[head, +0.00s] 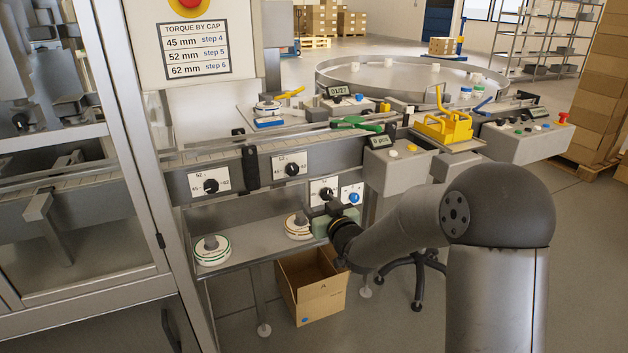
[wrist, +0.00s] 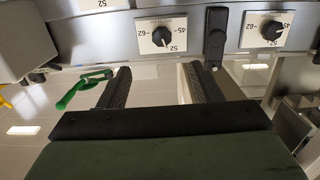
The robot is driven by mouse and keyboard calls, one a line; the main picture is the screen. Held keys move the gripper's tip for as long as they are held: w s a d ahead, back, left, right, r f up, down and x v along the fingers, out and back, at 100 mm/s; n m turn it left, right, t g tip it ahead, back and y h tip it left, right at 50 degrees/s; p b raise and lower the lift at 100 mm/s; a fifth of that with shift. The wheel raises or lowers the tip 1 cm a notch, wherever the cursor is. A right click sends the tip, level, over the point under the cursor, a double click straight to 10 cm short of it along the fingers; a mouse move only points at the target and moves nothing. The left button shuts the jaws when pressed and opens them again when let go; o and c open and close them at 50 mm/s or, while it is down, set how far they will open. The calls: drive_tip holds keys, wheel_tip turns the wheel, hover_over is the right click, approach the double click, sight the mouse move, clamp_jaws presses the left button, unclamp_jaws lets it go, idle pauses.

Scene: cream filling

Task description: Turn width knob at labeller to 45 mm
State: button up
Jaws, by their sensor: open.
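Dark round knobs on white plates marked 45, 52 and 62 sit along the grey machine front in the head view: a left knob (head: 211,186), a middle knob (head: 291,169) and a right knob (head: 326,194). Which one is the labeller's I cannot tell, and their pointer settings are too small to read. The wrist view, upside down, shows two such knobs (wrist: 162,36) (wrist: 272,30). My gripper (head: 322,209) is in front of the machine, just below the right knob in the picture. In the wrist view my gripper (wrist: 158,72) is open and empty, its fingers apart from the knobs.
A black latch (wrist: 215,38) stands between the two plates in the wrist view. A green-handled clamp (head: 357,123) is above the panel. White reels (head: 212,250) lie on the shelf below, with a cardboard box (head: 318,297) under it. A blue knob (head: 354,197) is beside the right knob.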

approach(293, 171)
drive_tip(key=x, duration=0.9)
drive_tip(key=shift+w+f+p, duration=0.1)
drive_tip(key=shift+p, duration=0.2)
drive_tip(key=c, duration=1)
